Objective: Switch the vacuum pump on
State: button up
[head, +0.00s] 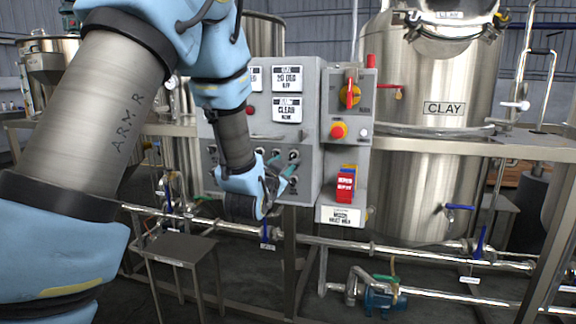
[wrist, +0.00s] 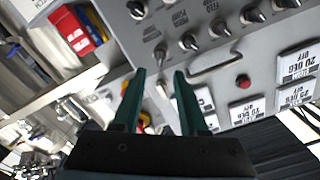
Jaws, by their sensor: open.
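The grey control panel (head: 262,130) stands in the middle of the head view, with small dark switches (head: 293,155) in its lower part. In the wrist view the panel is turned over, and several black switches (wrist: 190,41) with small labels run across it. The labels are too small or blurred to tell surely which one is the vacuum pump. My gripper (head: 284,171) is at the panel's lower right. Its two teal fingers (wrist: 160,76) are apart. One switch (wrist: 160,54) lies just beyond and between the fingertips; contact cannot be told. My wrist hides part of the panel.
A metal handle (wrist: 215,66) stands out near the fingers. A steel tank (head: 428,90) marked CLAY and pipes (head: 400,252) are at right.

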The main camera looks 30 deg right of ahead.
jog(key=shift+v, duration=1.5)
jog(key=w+a+f+n+g+y+p, duration=0.2)
jog(key=a+n+y+p, duration=0.15)
jog(key=a, duration=0.65)
jog(key=w+a+f+n+g+y+p, duration=0.15)
jog(key=a+n+y, duration=0.3)
jog(key=a, duration=0.55)
jog(key=s+a+n+g+y+p, duration=0.4)
jog(key=s+a+g, duration=0.4)
jog(key=s+a, duration=0.7)
jog(key=a+n, duration=0.1)
jog(key=a, duration=0.1)
jog(key=shift+s+a+r+n, duration=0.2)
jog(key=shift+a+n, duration=0.1)
jog(key=shift+d, duration=0.1)
